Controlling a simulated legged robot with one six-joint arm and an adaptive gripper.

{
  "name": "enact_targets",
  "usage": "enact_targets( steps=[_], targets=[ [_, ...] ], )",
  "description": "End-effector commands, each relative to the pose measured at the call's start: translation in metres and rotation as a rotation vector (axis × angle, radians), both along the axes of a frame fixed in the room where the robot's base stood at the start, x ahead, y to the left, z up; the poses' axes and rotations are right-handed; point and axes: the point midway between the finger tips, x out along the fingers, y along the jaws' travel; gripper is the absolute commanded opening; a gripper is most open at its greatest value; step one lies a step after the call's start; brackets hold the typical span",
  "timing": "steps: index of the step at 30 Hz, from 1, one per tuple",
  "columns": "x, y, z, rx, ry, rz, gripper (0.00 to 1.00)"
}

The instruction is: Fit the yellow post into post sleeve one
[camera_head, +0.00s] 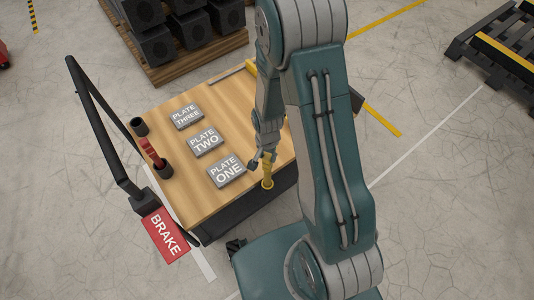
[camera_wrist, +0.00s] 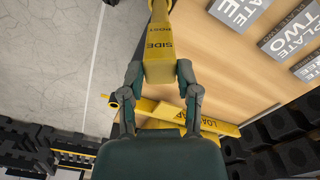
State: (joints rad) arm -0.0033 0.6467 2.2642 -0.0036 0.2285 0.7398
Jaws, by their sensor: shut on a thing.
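The yellow post (camera_wrist: 159,45), marked "SIDE POST", is between the two fingers of my gripper (camera_wrist: 159,72) in the wrist view. My gripper is shut on it. In the head view the post's yellow lower part (camera_head: 267,173) shows below my gripper (camera_head: 264,155), at the front right corner of the wooden cart top, right of plate one. The post looks about upright there. No sleeve labelled one can be read. The post's far end is small, and I cannot tell whether it is in a sleeve, touching one or above it.
The cart top (camera_head: 182,197) carries plate one (camera_head: 226,171), plate two (camera_head: 205,141) and plate three (camera_head: 187,116). Black cups, one with a red piece (camera_head: 151,152), stand at its left edge by the black handle (camera_head: 95,115). A yellow bar (camera_wrist: 180,112) shows behind the fingers.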

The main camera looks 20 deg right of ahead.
Motion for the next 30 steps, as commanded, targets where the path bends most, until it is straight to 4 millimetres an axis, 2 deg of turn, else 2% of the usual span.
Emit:
enact_targets(
  steps=[30],
  targets=[
    [0.0, 0.0, -0.019, 0.0, -0.001, 0.0, 0.0]
  ],
)
